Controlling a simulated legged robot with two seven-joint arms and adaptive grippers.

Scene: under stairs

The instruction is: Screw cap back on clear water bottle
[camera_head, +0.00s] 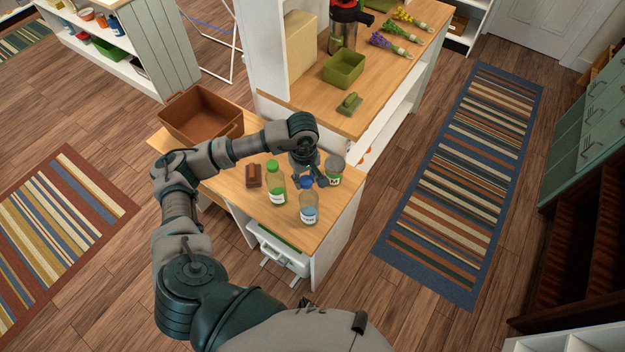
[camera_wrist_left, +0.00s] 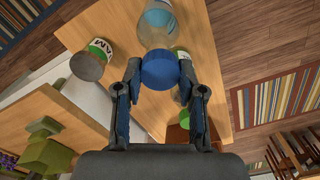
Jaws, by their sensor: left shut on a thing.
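My left gripper (camera_head: 311,179) is over the bottle, shut on the cap. In the left wrist view, the fingertips of the gripper (camera_wrist_left: 160,68) press the sides of the cap (camera_wrist_left: 159,73), with the bottle (camera_wrist_left: 158,24) directly beyond it. The cap hides the bottle's neck. My right gripper is not in view.
A green-capped bottle (camera_head: 276,187) stands close left of the water bottle. A labelled jar (camera_head: 334,167) stands close right, behind it. A small brown block (camera_head: 253,176) and a brown bin (camera_head: 200,115) are further left. The counter's front edge is near.

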